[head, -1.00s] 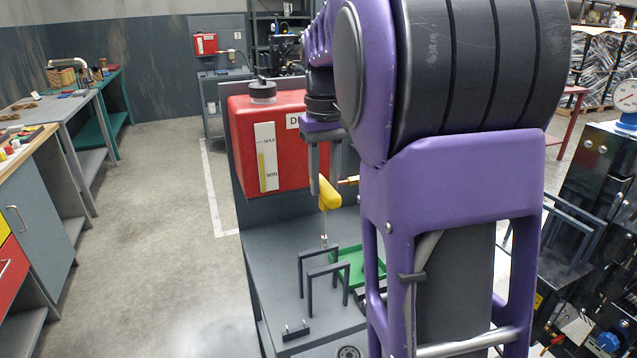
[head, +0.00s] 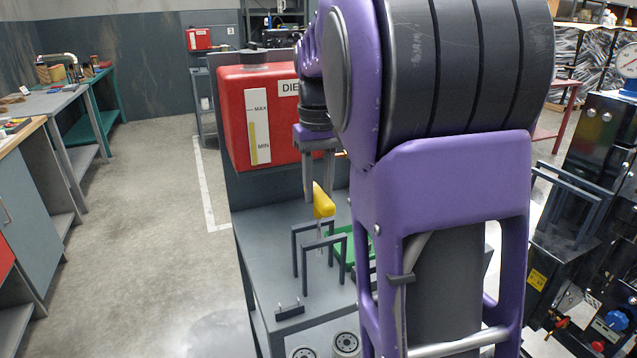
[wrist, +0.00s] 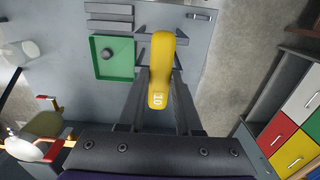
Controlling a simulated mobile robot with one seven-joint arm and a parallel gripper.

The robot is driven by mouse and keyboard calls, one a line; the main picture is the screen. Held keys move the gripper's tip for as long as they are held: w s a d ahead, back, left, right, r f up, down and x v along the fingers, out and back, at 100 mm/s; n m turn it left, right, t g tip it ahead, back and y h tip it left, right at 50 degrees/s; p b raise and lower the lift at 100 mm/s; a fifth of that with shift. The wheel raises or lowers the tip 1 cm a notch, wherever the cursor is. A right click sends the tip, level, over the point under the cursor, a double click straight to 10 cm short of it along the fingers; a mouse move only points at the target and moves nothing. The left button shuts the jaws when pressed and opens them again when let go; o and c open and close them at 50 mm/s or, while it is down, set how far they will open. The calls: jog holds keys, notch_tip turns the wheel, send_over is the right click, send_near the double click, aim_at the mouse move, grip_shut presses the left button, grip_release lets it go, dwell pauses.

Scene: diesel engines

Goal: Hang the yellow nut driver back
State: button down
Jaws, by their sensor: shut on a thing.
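My gripper (head: 322,192) is shut on the yellow nut driver (head: 323,204), holding it by its handle with the shaft pointing down. In the wrist view the handle (wrist: 161,65), marked 10, lies between the two fingers (wrist: 160,100). Two dark grey upright frames, the back one (head: 296,250) and the front one (head: 307,275), stand on the grey bench (head: 262,258). The handle is just above the level of their tops, and the thin shaft runs down near them. I cannot tell whether the shaft touches a frame; its tip is unclear.
A red diesel tank (head: 285,110) stands behind the gripper. A green tray (head: 338,250) lies beside the frames, partly hidden by my arm; the wrist view shows a dark round piece in it (wrist: 107,54). A small dark block (head: 289,309) sits near the bench's front.

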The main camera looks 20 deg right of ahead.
aim_at(318, 212)
jog(key=shift+f+b, duration=0.85)
jog(key=shift+f, duration=1.6)
jog(key=shift+w+f, duration=0.1)
jog(key=shift+f, duration=0.5)
jog(key=c, duration=0.5)
grip_release()
jog(key=shift+o, duration=0.2)
jog(key=o, duration=0.3)
jog(key=shift+r, duration=0.2)
jog(key=shift+r+p, duration=1.55)
jog(key=shift+p, duration=0.25)
